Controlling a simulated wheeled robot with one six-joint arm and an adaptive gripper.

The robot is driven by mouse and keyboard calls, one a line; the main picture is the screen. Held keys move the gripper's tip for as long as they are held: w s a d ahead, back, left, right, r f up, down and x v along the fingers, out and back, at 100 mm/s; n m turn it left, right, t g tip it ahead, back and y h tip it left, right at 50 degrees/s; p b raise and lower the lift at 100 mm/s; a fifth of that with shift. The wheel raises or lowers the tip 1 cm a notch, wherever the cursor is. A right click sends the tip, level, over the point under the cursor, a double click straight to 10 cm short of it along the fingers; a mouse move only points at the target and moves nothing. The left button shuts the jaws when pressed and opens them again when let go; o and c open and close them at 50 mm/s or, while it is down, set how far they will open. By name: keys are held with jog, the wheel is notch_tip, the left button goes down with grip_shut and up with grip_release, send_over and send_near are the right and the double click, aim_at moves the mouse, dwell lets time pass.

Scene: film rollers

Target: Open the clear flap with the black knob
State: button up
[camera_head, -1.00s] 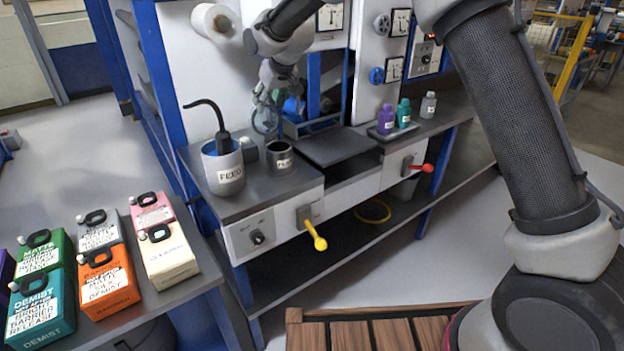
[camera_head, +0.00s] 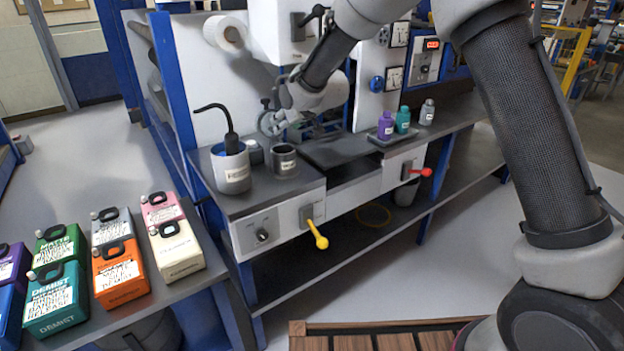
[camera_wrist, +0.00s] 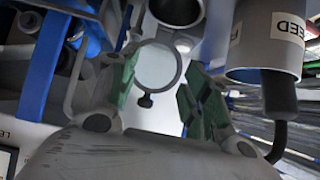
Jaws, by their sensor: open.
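The clear flap is a round see-through disc in a grey ring (camera_head: 271,123), standing on edge behind the cups on the grey bench. Its small black knob (camera_head: 265,102) is at the top. In the wrist view the flap (camera_wrist: 157,66) lies between my finger pads in the picture, with the black knob (camera_wrist: 146,101) at its rim nearest my palm. My gripper (camera_wrist: 158,88) is open, with green pads on both sides of the knob. I cannot tell whether a pad touches it. In the head view the wrist hides part of the fingers.
The white FEED cup (camera_head: 231,172) with a black cable and a dark grey cup (camera_head: 284,161) stand close in front. Several bottles (camera_head: 402,119) stand on a tray at right. A yellow lever (camera_head: 316,234) and a red lever (camera_head: 425,172) stick out in front.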

jog(key=s+d+f+t+y, duration=0.1)
jog(key=s+d+f+t, duration=0.1)
jog(key=s+f, duration=0.3)
jog(key=s+d+f+t+y, duration=0.1)
jog(key=s+d+f, duration=0.4)
jog(key=f, duration=0.3)
jog(key=shift+s+d+t, duration=0.15)
jog(key=shift+s+t, duration=0.05)
jog(key=shift+t, duration=0.2)
dwell(0.3)
